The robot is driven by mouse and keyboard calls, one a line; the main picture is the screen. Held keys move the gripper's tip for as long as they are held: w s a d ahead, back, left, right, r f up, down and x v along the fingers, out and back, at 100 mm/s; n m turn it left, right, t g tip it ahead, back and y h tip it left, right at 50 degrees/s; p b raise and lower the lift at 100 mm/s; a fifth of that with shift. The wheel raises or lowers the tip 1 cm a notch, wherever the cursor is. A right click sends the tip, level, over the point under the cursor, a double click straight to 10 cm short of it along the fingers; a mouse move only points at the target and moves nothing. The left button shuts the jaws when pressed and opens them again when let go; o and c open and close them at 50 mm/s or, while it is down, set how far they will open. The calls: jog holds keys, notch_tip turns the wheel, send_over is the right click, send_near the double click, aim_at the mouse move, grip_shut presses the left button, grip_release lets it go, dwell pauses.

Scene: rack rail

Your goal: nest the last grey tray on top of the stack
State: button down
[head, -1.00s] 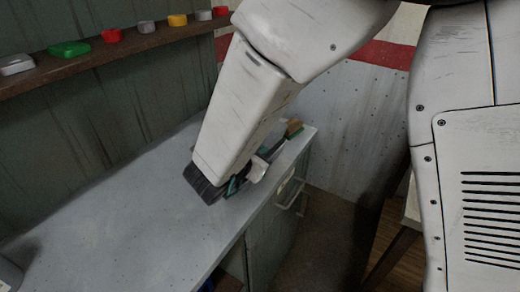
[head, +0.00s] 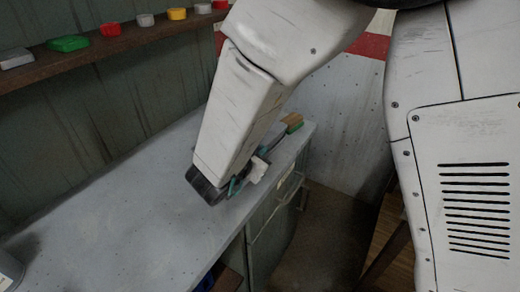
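My gripper (head: 246,179) is low over the right part of the grey worktop, near its front edge. My own forearm and dark wrist cover most of it. Teal parts and a small pale piece (head: 259,170) show beside the wrist. I cannot tell whether the pale piece is part of the gripper or something held. The fingertips are too hidden to show open or shut. No stack of grey trays can be made out. A small flat grey item (head: 16,58) lies at the left of the wall shelf; I cannot tell whether it is a tray.
The wall shelf (head: 30,75) also holds several small green, red, white and yellow items. A wood-and-green brush (head: 293,122) lies at the worktop's (head: 120,220) far right end. A grey object (head: 8,270) is cut off at lower left. The worktop's middle is clear.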

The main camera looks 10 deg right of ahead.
jog(key=shift+f, duration=0.4)
jog(key=c, duration=1.6)
grip_release()
jog(key=shift+c, duration=0.7)
jog(key=s+a+r, duration=0.2)
jog(key=s+r, duration=0.2)
jog(key=r, duration=0.4)
jog(key=shift+a+r, duration=0.3)
jog(key=shift+r, duration=0.1)
